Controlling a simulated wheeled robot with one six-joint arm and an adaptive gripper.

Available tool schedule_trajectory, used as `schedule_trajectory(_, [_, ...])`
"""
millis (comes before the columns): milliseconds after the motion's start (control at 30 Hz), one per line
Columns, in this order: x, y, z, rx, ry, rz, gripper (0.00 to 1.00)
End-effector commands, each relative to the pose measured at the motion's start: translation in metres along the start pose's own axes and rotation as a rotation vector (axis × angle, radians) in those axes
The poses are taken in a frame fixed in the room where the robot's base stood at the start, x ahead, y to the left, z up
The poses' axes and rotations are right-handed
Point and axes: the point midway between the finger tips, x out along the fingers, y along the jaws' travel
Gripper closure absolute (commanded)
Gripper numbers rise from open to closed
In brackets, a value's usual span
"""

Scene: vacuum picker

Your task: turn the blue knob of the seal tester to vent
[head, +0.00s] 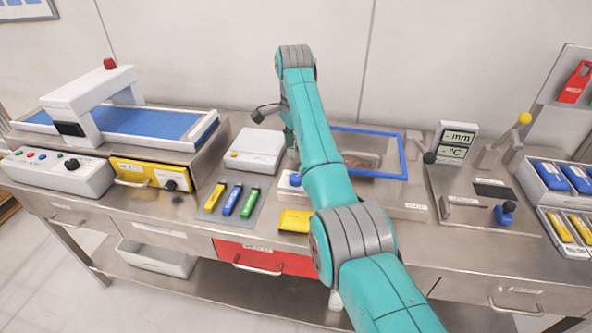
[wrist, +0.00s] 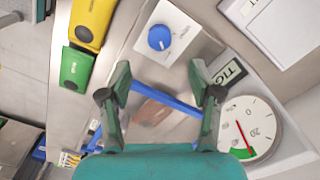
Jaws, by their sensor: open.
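The blue knob (wrist: 160,37) sits on a white plate (wrist: 182,22) at the top of the wrist view. Its white mark shows, but the plate's lettering is too small to read. In the head view the knob (head: 296,179) is just left of my arm. The seal tester's blue-framed window (head: 405,160) is behind my arm. My gripper (wrist: 160,80) is open and empty, its two fingers apart below the knob in the wrist view. A blue frame bar (wrist: 165,95) shows between them, farther off. In the head view my arm hides most of the gripper.
A round gauge (wrist: 262,112) with a red needle lies right of my fingers. A white box (head: 253,150) and a yellow pad (head: 295,221) stand near the knob in the head view.

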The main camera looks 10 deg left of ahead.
Motion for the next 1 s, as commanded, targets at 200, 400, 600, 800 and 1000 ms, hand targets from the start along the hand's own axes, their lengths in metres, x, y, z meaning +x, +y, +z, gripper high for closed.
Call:
schedule_trajectory(200, [0.035,0.001,0.0,0.0,-0.001,0.003,0.37])
schedule_trajectory(400, [0.069,0.0,0.0,0.0,0.0,0.001,0.37])
schedule_trajectory(600, [0.093,0.0,0.0,0.0,0.0,0.001,0.37])
schedule_trajectory(800, [0.101,0.0,0.0,0.0,0.0,-0.001,0.37])
schedule_trajectory(1000, [0.102,0.0,0.0,0.0,0.0,-0.001,0.37])
